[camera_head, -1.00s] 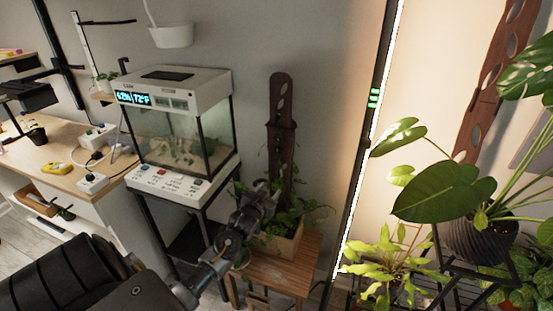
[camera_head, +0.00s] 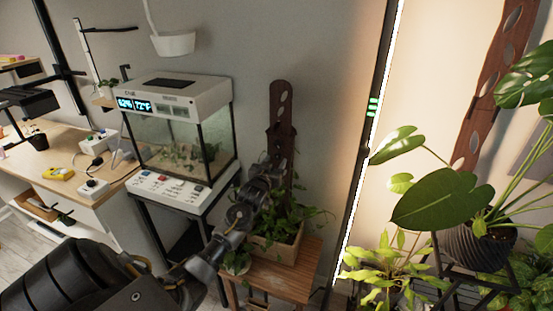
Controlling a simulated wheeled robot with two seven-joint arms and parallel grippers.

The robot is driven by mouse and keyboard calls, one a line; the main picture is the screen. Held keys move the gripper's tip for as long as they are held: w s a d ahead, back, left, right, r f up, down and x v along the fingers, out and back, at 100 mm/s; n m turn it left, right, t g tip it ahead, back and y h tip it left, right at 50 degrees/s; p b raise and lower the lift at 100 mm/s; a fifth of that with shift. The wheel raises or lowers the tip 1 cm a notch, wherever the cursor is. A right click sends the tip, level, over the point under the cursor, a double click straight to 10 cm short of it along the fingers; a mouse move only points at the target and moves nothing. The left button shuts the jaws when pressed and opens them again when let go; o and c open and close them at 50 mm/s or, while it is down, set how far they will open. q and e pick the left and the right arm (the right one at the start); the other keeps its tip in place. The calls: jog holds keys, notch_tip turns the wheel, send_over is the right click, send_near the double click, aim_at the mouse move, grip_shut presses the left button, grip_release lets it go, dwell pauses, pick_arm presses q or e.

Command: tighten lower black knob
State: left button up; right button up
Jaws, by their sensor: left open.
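A tall dark-brown wooden board with oval slots (camera_head: 281,105) stands upright in a wooden planter box (camera_head: 281,245) with leafy vines. My left gripper (camera_head: 277,167) is in front of the board's lower half, above the leaves, and its jaws are open. I cannot make out a black knob. The gripper hides part of the board there, and I cannot tell whether it touches the board. My right gripper is out of view.
The planter stands on a small wooden table (camera_head: 285,283). A glass terrarium (camera_head: 190,140) on a stand is to the left. A lit vertical light bar (camera_head: 372,150) and potted plants, including a large-leaved one (camera_head: 435,195), are to the right.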

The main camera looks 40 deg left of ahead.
pick_arm(q)
jog(key=shift+x, duration=1.1)
jog(key=c, duration=1)
